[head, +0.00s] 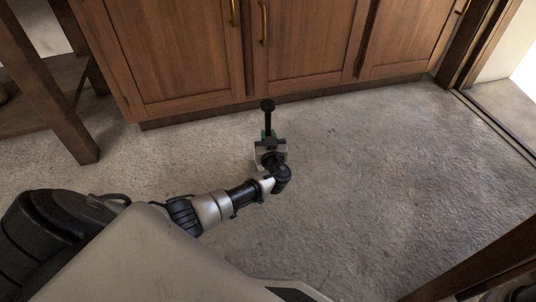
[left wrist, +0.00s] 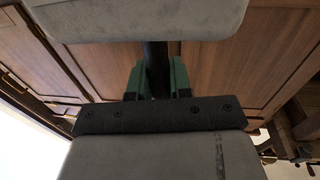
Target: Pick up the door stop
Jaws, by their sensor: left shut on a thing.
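The door stop (head: 268,119) is a thin black rod with a wider dark end. It sticks out of my left gripper (head: 268,136) toward the cabinets, over the carpet. In the left wrist view the black rod (left wrist: 156,68) stands between the green fingers of my left gripper (left wrist: 157,80), which are shut on it. Its far part is hidden there by the pale gripper body. I cannot tell how high it is above the floor. My right gripper is not in view.
Wooden cabinets (head: 190,55) with brass handles line the back. A dark wooden table leg (head: 60,100) stands at the left. A doorway frame (head: 485,45) is at the upper right, and dark wood (head: 480,265) crosses the lower right. Carpet (head: 370,190) on the right is clear.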

